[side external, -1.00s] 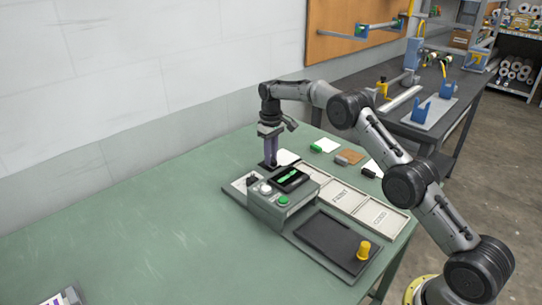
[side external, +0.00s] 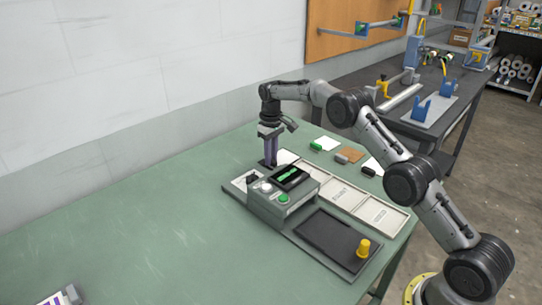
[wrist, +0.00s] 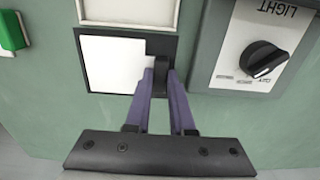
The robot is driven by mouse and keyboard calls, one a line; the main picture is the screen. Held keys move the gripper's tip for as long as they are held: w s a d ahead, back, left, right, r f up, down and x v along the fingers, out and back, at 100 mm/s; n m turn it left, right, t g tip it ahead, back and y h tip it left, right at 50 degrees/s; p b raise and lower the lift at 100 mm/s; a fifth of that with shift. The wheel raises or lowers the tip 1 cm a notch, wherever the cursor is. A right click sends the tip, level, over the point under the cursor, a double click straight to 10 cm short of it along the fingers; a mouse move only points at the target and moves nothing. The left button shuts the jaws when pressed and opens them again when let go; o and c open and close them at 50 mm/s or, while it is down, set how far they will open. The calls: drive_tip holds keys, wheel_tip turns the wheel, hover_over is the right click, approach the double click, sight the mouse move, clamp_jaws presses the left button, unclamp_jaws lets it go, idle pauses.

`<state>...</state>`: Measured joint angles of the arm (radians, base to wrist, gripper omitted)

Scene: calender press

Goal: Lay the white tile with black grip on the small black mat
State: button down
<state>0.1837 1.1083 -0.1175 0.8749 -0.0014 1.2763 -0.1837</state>
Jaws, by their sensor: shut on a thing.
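My gripper (wrist: 160,90) has its two purple fingers shut on the black grip (wrist: 160,82) of a white tile (wrist: 112,62). In the wrist view the tile lies flat within the outline of the small black mat (wrist: 84,86), with dark margin showing along the top, right and lower edges. I cannot tell whether the tile fully touches the mat. In the side view my gripper (side external: 270,163) points straight down at the far end of the press, and the white tile (side external: 287,156) shows beside it. The mat is mostly hidden there.
The press control box (side external: 283,200) stands close by; its light knob panel (wrist: 262,60) is right of the mat in the wrist view. Labelled trays (side external: 342,193) run alongside. Other tiles lie behind: green-gripped (side external: 327,143), brown (side external: 352,155), and white with dark grip (side external: 373,165).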

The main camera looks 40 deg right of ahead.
drive_tip(key=c, duration=0.7)
unclamp_jaws()
drive_tip(key=shift+o, duration=0.3)
drive_tip(key=o, duration=0.5)
drive_tip(key=shift+a, duration=0.1)
drive_tip(key=shift+a+r, duration=0.1)
drive_tip(key=shift+w+r, duration=0.1)
drive_tip(key=shift+r, duration=0.8)
drive_tip(key=shift+d+r, duration=0.2)
drive_tip(key=shift+r, duration=2.3)
